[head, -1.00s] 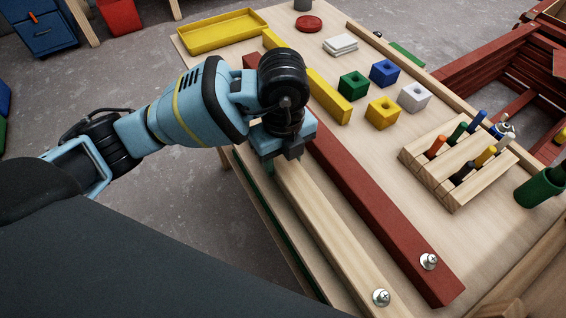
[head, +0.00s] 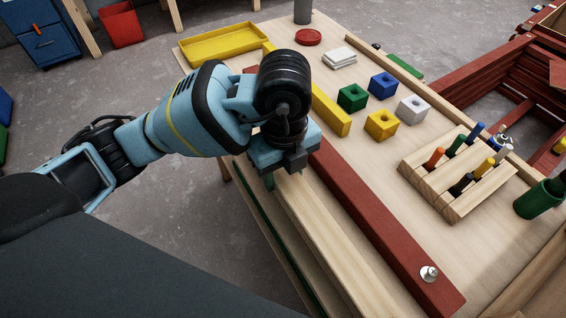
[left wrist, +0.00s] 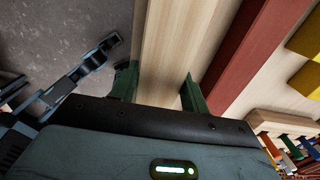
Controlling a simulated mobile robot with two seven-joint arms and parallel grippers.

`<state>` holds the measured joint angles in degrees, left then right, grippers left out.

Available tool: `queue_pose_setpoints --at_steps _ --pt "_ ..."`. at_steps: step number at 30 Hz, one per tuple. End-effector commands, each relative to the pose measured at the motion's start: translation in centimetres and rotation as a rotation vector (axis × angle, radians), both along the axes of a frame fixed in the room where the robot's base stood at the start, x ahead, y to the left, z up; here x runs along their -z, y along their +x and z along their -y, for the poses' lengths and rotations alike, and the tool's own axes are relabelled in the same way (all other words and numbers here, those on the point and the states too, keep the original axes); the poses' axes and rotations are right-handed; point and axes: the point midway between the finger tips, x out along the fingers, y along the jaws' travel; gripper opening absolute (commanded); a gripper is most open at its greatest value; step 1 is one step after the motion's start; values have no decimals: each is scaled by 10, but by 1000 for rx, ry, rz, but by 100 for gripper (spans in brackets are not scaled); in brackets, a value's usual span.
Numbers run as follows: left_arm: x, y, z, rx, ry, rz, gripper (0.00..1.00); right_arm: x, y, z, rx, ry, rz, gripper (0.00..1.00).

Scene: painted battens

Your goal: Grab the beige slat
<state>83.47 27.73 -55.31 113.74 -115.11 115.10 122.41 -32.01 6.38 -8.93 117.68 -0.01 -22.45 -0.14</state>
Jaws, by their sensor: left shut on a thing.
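The beige slat (head: 308,222) is a long pale wooden batten along the near left edge of the workbench, running out of the bottom of the head view. My left gripper (head: 285,176) is above its far part, pointing down, and shut on it. In the left wrist view the slat (left wrist: 170,50) runs between the two green fingers (left wrist: 158,88). The slat's far end is hidden behind my gripper, and its near end is out of view. Whether it is clear of the bench top is hard to tell. My right gripper is not in view.
A red slat (head: 375,218) with a bolt (head: 428,273) lies just right of the beige one. Beyond are a yellow bar (head: 331,110), several coloured blocks (head: 382,123), a wooden peg rack (head: 455,203) and a yellow tray (head: 222,46). Open floor (head: 215,235) lies left of the bench.

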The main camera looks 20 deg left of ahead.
Motion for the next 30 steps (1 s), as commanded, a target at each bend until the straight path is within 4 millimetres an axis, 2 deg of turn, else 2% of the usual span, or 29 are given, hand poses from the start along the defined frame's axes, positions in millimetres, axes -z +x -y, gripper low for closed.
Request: queue_pose_setpoints --at_steps 9,15,21,30 --pt "-11 -67 30 5 -3 7 0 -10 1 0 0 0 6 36" --pt "-13 -100 44 3 -2 5 0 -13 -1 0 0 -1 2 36" --pt "-14 -117 51 0 -2 5 0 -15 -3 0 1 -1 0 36" --pt "-14 -122 53 -2 -2 4 0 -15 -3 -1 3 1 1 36"
